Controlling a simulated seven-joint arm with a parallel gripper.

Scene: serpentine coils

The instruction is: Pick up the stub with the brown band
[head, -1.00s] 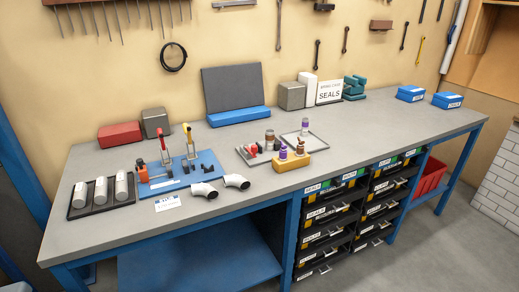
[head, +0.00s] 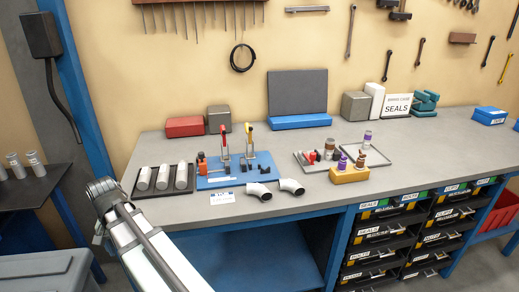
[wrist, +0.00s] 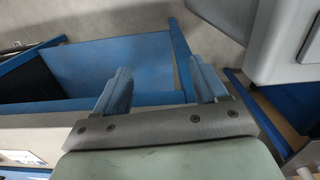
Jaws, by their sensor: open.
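Brown-banded stubs show in the head view. One stub with a brown band (head: 360,161) stands at the yellow block (head: 349,176), beside a purple-banded stub (head: 342,163). Another brownish stub (head: 329,149) stands on the grey tray (head: 309,168); its band is too small to read surely. A purple-banded stub (head: 367,137) stands behind the block. My gripper (wrist: 160,68) is open and empty in the wrist view, its two fingers apart. It is away from the stubs, and no stub shows in the wrist view.
On the bench (head: 240,212) are a blue fixture board (head: 262,175) with upright clamps, two white pipe elbows (head: 291,187), and a black tray (head: 142,192) of white cylinders. Drawers (head: 380,233) fill the space under the right part. My white arm link shows at lower left.

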